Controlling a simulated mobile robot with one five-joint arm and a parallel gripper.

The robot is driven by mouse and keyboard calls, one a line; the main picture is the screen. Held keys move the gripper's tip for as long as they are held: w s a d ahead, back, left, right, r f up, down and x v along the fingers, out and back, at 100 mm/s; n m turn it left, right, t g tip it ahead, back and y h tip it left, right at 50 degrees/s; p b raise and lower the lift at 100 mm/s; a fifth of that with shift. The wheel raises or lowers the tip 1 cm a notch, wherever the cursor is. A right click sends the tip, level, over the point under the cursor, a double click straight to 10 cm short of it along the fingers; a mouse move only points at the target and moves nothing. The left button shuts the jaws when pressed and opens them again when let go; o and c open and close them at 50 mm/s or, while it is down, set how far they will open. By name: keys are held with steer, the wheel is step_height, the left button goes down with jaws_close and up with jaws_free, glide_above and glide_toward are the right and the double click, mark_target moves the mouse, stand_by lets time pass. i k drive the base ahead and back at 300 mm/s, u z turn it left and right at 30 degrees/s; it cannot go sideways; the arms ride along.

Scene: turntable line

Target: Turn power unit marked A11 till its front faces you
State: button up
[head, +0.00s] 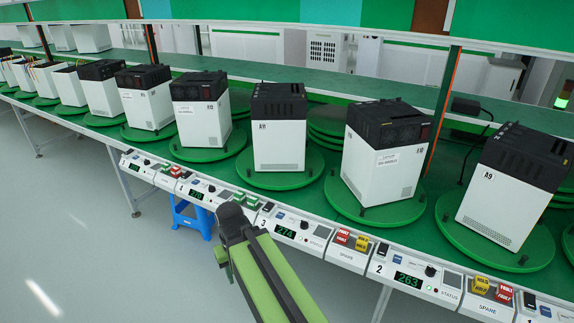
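The power unit (279,143) whose small label looks like A11 stands upright in the middle of the head view. It is a white box with a black vented top, on a round green turntable (275,181). A plain white side with the label at its upper left and a small vent strip low down is turned towards me. Below it is a control panel (295,233) marked 3, with a green display reading about 274. My gripper (232,218) is the dark end of my green arm, over the panel edge left of that display. Its fingers cannot be made out.
To the right stand a unit with a white notice (383,165) and a unit marked A9 (506,190), each on a turntable. Several more units line up to the left. Panel 2 (415,275) reads about 253. A blue stool (192,215) stands under the bench. The floor at left is clear.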

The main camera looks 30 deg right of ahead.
mark_target(315, 163)
steer(key=u, duration=0.05)
steer(key=i, duration=1.25)
steer(key=z, duration=0.05)
